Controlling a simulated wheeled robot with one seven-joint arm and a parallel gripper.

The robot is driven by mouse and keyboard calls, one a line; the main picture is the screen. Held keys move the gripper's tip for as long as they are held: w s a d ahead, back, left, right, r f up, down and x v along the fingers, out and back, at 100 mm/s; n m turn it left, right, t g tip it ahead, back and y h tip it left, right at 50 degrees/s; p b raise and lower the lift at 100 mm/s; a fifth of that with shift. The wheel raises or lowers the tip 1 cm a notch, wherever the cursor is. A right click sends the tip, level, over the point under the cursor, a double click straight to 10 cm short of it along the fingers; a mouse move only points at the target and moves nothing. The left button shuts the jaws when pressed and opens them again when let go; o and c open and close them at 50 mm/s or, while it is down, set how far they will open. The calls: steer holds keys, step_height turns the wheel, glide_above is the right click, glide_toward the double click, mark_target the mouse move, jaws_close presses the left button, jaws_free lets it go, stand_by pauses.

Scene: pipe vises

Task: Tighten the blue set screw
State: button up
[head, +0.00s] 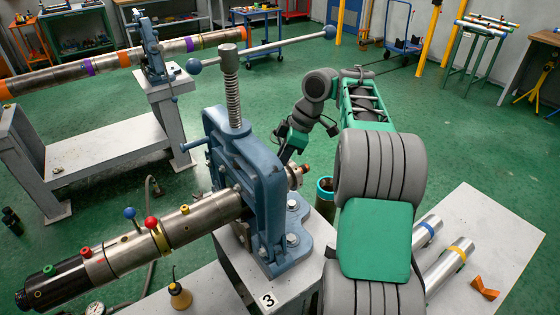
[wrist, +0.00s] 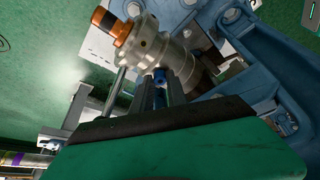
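A metal collar (wrist: 150,45) fills the upper middle of the wrist view, with an orange-tipped part (wrist: 108,20) sticking out at its upper left. A small blue piece, which looks like the blue set screw (wrist: 160,75), shows against the collar. My gripper (wrist: 163,84) has its narrow fingers on either side of this piece; whether they press on it I cannot tell. In the head view my gripper (head: 287,148) is behind the blue vise frame (head: 262,170), just above the collar (head: 294,178). The set screw itself is hidden there.
The vise clamps a steel pipe (head: 195,220) that carries a blue-ball pin (head: 129,213) and a red-ball pin (head: 151,222). A teal-rimmed container (head: 325,186) stands beside the vise. A white table (head: 480,215) at right holds short pipes. An oil can (head: 179,295) stands in front.

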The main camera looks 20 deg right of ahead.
jaws_close()
steer(key=m+b, duration=0.2)
steer(key=shift+s+f+t+h+b, duration=0.1)
steer(key=shift+f+t+h+b, duration=0.2)
steer(key=shift+b, duration=0.1)
steer(key=m, duration=0.1)
steer(key=m+b, duration=0.1)
steer(key=shift+a+r+m+t+h, duration=0.1)
steer(key=shift+r+m+t+h, duration=0.2)
steer(key=shift+t, duration=0.1)
steer(key=o, duration=0.5)
jaws_free()
